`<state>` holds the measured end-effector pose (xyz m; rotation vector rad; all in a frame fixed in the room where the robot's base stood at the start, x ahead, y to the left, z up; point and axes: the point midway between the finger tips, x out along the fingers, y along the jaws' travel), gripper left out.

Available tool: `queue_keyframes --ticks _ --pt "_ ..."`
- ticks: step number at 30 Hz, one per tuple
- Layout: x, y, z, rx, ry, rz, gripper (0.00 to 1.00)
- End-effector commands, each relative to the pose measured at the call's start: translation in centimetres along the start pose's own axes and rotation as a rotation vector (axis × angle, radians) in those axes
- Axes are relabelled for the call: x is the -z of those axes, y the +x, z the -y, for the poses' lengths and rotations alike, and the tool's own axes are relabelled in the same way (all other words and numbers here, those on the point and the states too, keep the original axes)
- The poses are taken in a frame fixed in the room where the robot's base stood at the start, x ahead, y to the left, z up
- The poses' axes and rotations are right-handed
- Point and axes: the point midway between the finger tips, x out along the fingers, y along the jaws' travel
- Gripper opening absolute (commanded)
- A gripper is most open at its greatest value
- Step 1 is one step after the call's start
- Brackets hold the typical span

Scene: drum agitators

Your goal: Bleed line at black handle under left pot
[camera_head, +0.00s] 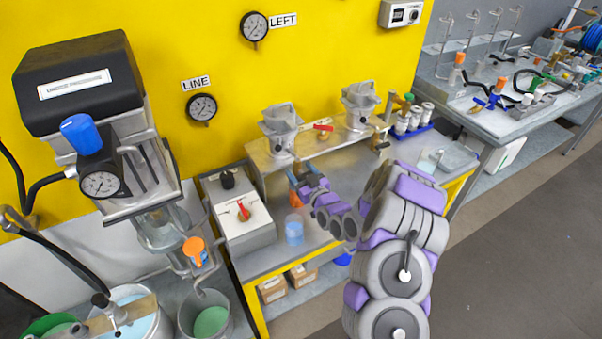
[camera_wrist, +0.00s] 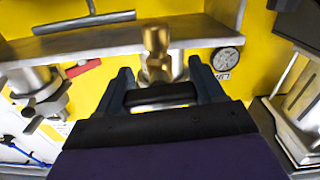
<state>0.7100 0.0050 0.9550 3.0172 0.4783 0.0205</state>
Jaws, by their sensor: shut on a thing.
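The left pot (camera_head: 281,128) is a grey metal vessel on the raised metal shelf (camera_head: 262,158) against the yellow wall. My gripper (camera_head: 300,172) is below the front of this shelf, under the left pot. In the wrist view my gripper (camera_wrist: 160,76) has its dark blue fingers on both sides of a black handle (camera_wrist: 160,94) and is shut on it. A brass fitting (camera_wrist: 156,45) shows just beyond the handle. In the head view the handle is mostly hidden by my gripper, so its turn angle cannot be told there.
The right pot (camera_head: 360,103) stands on the same shelf, with a red handle (camera_head: 323,127) between the pots. A beaker of blue liquid (camera_head: 294,231) and an orange cup (camera_head: 295,201) stand below. The LINE gauge (camera_head: 202,107) is on the wall.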

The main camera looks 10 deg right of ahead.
Motion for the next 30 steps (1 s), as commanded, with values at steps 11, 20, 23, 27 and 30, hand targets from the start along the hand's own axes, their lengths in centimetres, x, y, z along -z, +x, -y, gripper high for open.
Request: queue_keyframes --ticks 11,20,23,27,30 --pt "0.02 -0.03 -0.02 0.001 0.046 0.002 0.38" --pt "-0.02 -0.01 -0.06 0.000 0.105 0.001 0.38" --pt "-0.03 -0.01 -0.06 -0.001 0.105 0.001 0.38" --pt "-0.03 0.00 -0.06 -0.001 0.104 0.001 0.80" --pt "-0.03 0.00 -0.05 -0.001 0.104 0.001 0.89"
